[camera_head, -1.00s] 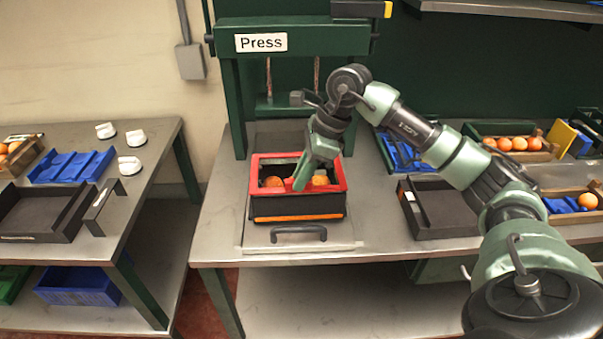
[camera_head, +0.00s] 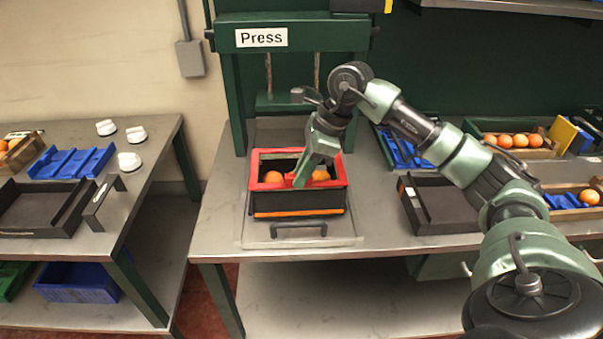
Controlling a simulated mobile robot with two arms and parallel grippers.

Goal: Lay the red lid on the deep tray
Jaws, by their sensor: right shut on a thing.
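The red lid (camera_head: 267,186) is an open rectangular frame. It sits at the top of the black deep tray (camera_head: 298,202), around its rim; I cannot tell whether it is fully seated. The tray has an orange stripe low on its front and stands under the press. Oranges (camera_head: 274,177) show inside through the frame. My right gripper (camera_head: 300,182) reaches down from above and is shut on the lid's front edge. Its fingers hide part of that edge and the tray's inside. My left gripper is not in view.
The green press (camera_head: 232,100) stands behind the tray. A metal plate with a black handle (camera_head: 298,228) lies in front. A black shallow tray (camera_head: 440,205) and orange crates (camera_head: 515,140) are to the right. The side table at left holds blue trays (camera_head: 72,163) and white objects (camera_head: 130,161).

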